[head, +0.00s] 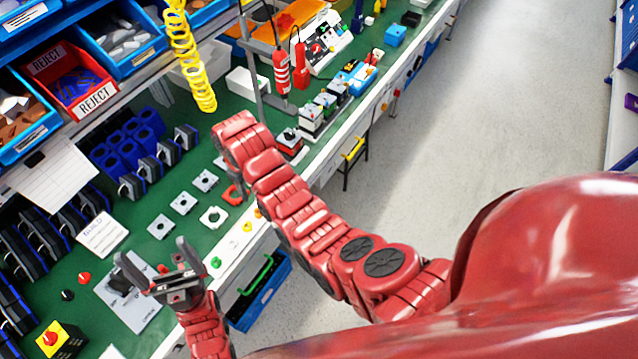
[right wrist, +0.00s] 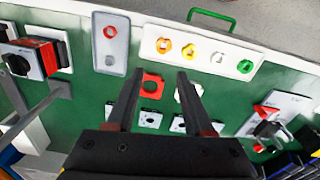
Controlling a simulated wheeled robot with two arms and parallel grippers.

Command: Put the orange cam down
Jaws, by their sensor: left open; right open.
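The orange cam (right wrist: 163,45) looks like a small orange ring and lies at the left end of a white tray (right wrist: 205,43) in the right wrist view. Yellow, white and green pieces lie beside it. In the head view the cam (head: 257,212) is a small orange spot near the bench edge. My right gripper (right wrist: 160,74) is open and empty, with its fingers apart short of the tray, over the green bench. In the head view its fingers are hidden behind my arm. My left gripper (head: 153,256) is open and empty over the bench at the lower left.
A red-orange square plate (right wrist: 151,84) lies between my right fingers' view lines, near several grey plates (head: 183,202). A grey plate with a red button (right wrist: 110,38) stands left of the tray. A yellow coiled hose (head: 190,60) hangs above the bench. The aisle at right is clear.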

